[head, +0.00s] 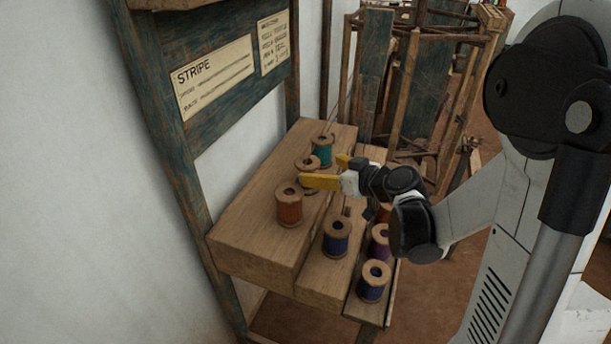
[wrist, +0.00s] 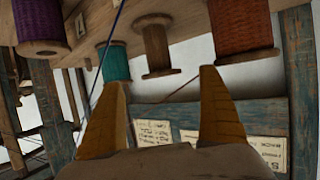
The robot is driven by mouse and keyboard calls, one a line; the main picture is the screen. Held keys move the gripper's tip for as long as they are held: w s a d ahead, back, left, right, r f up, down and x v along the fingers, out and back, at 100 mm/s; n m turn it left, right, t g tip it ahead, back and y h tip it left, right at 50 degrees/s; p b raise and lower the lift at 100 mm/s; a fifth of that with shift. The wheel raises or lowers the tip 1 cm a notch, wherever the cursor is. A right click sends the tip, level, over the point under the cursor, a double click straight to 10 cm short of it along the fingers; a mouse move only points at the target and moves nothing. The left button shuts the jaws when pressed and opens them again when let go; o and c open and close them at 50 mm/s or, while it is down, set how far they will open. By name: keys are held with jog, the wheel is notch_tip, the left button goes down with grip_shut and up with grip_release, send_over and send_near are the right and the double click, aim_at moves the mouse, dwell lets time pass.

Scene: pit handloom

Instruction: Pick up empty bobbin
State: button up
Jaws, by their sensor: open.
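The empty bobbin (head: 306,162) is bare wood and stands upright on the top step of the wooden rack, partly hidden by a yellow finger in the head view. In the wrist view the empty bobbin (wrist: 156,48) shows its bare core and flanges between a teal bobbin (wrist: 114,62) and an orange bobbin (wrist: 240,25). My gripper (head: 322,170) is open and points at the empty bobbin from the right. In the wrist view its two yellow fingers lie either side of the bobbin's line, with nothing held between them.
The stepped rack (head: 245,240) also holds the teal bobbin (head: 322,150), the orange bobbin (head: 289,205), and several blue and purple bobbins (head: 336,237) on lower steps. A backboard with a STRIPE card (head: 215,77) rises behind. A wooden loom frame (head: 405,90) stands beyond.

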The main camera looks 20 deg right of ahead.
aim_at(311, 166)
jog(key=b+x, duration=0.1)
jog(key=x, duration=0.5)
jog(key=shift+w+a+f+b, duration=0.15)
jog(key=shift+w+b, duration=0.15)
jog(key=shift+s, duration=0.1)
jog(key=c, duration=1.3)
